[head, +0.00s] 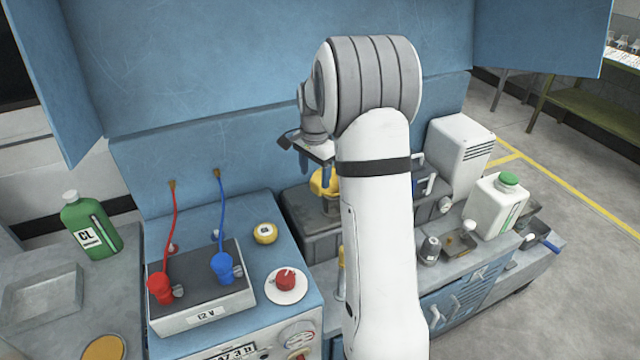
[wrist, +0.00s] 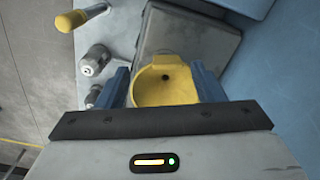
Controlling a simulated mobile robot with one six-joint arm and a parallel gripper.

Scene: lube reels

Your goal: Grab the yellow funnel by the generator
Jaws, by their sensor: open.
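The yellow funnel (wrist: 160,94) shows in the wrist view with its wide mouth facing the camera and a dark hole inside. My gripper (wrist: 162,82) is open, with one blue finger on each side of the funnel. I cannot tell whether the fingers touch it. In the head view the funnel (head: 317,184) sits at a dark grey box, partly hidden by my gripper (head: 325,174) and arm. I cannot tell for sure which unit is the generator.
A 12 V battery (head: 205,285) with red and blue clamps stands left of my arm. A green bottle (head: 90,228) is at the far left. A white jug (head: 496,205) and a white vented box (head: 459,150) stand to the right. A blue panel (head: 230,60) rises behind.

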